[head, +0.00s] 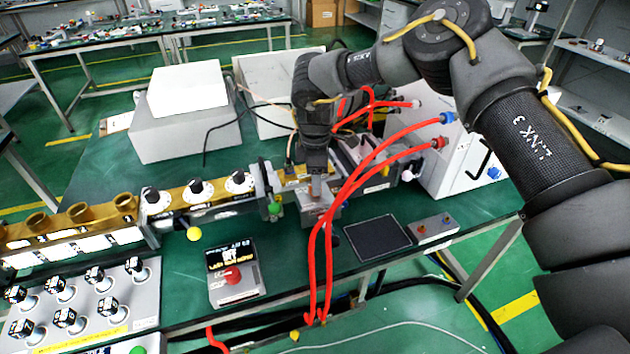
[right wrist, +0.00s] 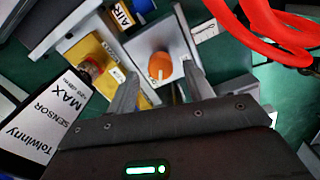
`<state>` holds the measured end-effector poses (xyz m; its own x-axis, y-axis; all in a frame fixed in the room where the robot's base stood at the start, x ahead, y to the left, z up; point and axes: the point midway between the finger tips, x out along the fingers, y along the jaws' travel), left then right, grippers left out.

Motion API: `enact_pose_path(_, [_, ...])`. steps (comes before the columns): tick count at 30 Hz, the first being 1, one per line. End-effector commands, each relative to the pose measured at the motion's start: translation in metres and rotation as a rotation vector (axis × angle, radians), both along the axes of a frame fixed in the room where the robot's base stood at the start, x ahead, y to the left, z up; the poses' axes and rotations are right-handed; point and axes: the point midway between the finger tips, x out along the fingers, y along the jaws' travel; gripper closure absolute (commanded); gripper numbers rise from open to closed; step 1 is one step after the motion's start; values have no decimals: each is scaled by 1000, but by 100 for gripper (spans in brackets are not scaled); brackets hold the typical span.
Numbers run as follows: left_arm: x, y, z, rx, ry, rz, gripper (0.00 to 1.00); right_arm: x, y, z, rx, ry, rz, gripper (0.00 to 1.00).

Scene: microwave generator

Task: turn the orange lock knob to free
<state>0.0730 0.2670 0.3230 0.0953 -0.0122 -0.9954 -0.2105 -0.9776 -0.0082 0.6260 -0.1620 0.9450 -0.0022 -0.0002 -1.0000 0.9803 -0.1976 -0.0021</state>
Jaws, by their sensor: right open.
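The orange lock knob (right wrist: 160,66) shows in the right wrist view, on a light grey plate (right wrist: 152,42). It is round, with a pale pointer mark on its lower side. My right gripper (right wrist: 160,73) is open, with one finger to each side of the knob. I cannot tell whether the fingers touch it. In the head view my right gripper (head: 317,186) points down over the fixture at the middle of the bench, and the knob is hidden there. My left gripper is not in view.
Red hoses (head: 330,225) hang right beside my right gripper and also show at the right wrist view's upper right. A control box with a red button (head: 233,276) stands in front.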

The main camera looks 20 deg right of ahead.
Motion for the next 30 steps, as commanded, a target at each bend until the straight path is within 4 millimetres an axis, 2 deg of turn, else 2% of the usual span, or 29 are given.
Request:
enact_pose_path(6, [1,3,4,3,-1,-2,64,0,0,-21,0,0,0,48])
enact_pose_path(16, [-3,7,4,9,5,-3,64,0,0,-25,0,-1,1,48])
enact_pose_path(26, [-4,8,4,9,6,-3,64,0,0,-25,0,-1,1,90])
enact_pose_path(27, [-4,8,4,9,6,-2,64,0,0,-25,0,-1,1,93])
enact_pose_path(30, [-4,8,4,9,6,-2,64,0,0,-25,0,-1,3,93])
